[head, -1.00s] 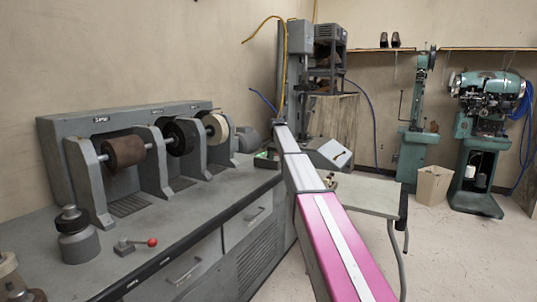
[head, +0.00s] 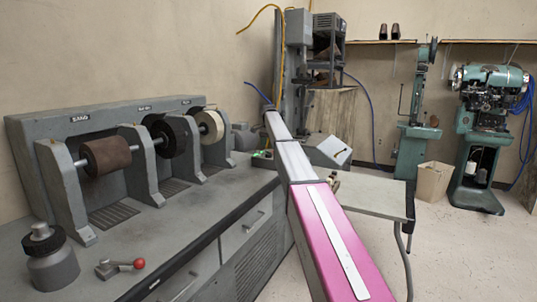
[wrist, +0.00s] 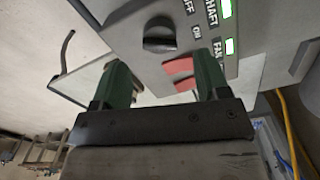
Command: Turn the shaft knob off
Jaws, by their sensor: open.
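The wrist view shows a grey control panel (wrist: 195,18) with a black knob (wrist: 158,38) next to the OFF and ON labels. A lit green lamp (wrist: 225,8) is beside the SHAFT label. My gripper (wrist: 163,63) is open, its two green fingers pointing at the panel. The knob shows between and beyond the fingertips; I cannot tell if either finger touches it. Two red pieces (wrist: 179,66) show just below the knob; I cannot tell what they are. In the head view my arm reaches to the far end of the bench and the gripper cannot be made out.
A second lit green lamp (wrist: 229,46) is beside the FAN label. A small table (head: 375,196) stands to the right, with open floor beyond.

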